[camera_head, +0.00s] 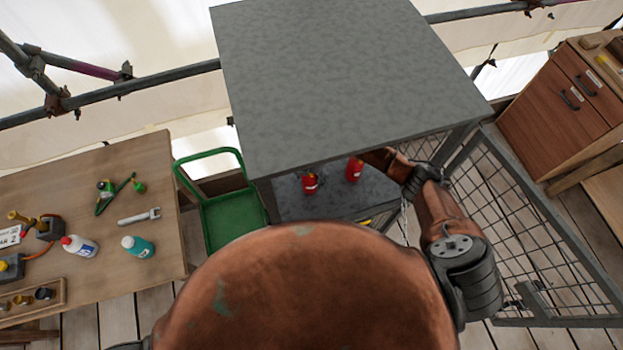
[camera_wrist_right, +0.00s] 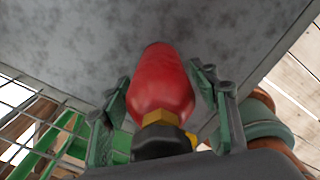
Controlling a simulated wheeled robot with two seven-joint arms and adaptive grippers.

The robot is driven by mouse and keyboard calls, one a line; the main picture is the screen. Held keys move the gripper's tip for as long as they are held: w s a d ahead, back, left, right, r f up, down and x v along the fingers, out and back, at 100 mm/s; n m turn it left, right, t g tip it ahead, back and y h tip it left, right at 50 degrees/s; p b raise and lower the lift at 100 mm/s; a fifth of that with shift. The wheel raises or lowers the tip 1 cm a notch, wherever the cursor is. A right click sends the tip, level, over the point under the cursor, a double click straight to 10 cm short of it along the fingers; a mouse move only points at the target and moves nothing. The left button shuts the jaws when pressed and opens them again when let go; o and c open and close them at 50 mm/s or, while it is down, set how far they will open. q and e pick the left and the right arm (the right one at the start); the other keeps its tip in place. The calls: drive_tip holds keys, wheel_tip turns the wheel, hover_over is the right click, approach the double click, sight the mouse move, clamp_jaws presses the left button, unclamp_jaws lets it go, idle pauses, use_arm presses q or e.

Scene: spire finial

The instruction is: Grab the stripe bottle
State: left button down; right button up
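No stripe can be made out clearly on either. My right gripper (camera_head: 372,158) reaches in from the right under the cabinet top, close to the right bottle; its fingertips are partly hidden. In the right wrist view, a red bottle (camera_wrist_right: 160,85) with a yellow collar and black end lies between the fingers of my right gripper (camera_wrist_right: 160,90). The fingers are spread on either side of it, with narrow gaps. My left gripper is not in view.
The grey cabinet top (camera_head: 340,75) overhangs the shelf (camera_head: 330,203). An open mesh door (camera_head: 535,235) stands right of my right arm. A wooden table (camera_head: 100,190) holds a white bottle (camera_head: 80,246), a teal bottle (camera_head: 138,247) and tools.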

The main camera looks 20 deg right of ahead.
drive_tip(key=c, duration=1.4)
